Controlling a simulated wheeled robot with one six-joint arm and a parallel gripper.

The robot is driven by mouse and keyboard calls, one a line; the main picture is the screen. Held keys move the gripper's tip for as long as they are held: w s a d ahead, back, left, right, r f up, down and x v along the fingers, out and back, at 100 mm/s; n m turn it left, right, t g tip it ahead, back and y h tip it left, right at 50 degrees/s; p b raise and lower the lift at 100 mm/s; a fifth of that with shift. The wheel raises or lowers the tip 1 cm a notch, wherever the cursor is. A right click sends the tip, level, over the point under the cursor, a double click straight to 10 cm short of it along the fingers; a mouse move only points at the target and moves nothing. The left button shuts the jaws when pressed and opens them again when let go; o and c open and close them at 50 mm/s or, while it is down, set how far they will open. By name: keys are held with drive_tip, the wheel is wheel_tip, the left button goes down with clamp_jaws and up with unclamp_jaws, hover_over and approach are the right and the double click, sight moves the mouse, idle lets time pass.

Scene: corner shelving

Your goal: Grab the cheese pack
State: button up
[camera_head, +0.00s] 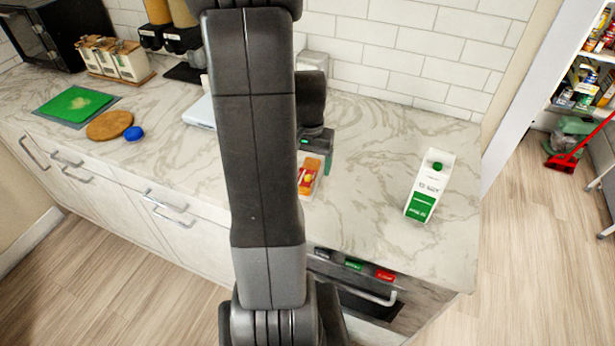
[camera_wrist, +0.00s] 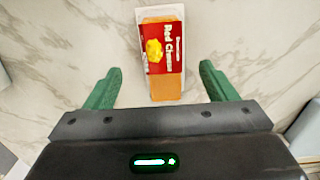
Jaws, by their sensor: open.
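The cheese pack (camera_wrist: 163,55) is an orange block with a red "Red Cheese" label and a clear tray edge. It lies on the marble counter in the wrist view, between and a little beyond my fingertips. My gripper (camera_wrist: 158,85) is open, with a green finger on each side of the pack and a gap on both sides. In the head view the cheese pack (camera_head: 309,177) lies near the counter's front, partly hidden behind my arm. One green finger of my gripper (camera_head: 328,152) shows just right of it.
A green board (camera_head: 76,105), a round wooden board (camera_head: 109,125) and a blue cap (camera_head: 134,133) lie to the left. The counter between pack and carton is clear.

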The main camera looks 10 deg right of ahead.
sight(308, 171)
drive_tip(key=f, duration=0.3)
drive_tip(key=shift+w+a+f+p, duration=0.1)
drive_tip(key=shift+w+p, duration=0.25)
drive_tip(key=shift+f, duration=0.65)
drive_tip(key=c, duration=1.3)
drive_tip(key=shift+r, duration=0.15)
